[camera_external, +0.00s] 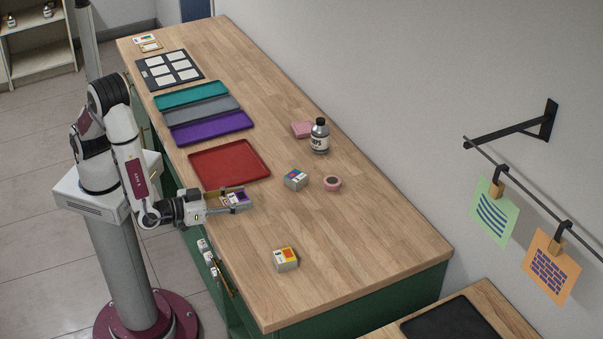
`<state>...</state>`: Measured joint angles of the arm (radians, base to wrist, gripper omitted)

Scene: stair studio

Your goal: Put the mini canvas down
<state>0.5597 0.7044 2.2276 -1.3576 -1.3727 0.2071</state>
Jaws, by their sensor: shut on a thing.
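My gripper (230,203) is over the left edge of the wooden table, just in front of the red tray. It is shut on a small block with purple, white and yellow on top, which I take to be the mini canvas (239,196). The fingers hide part of it. I cannot tell whether it touches the table or is held slightly above it.
The red tray (229,163) lies behind my gripper, with purple (211,128), grey and teal trays beyond. The table's front right is bare.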

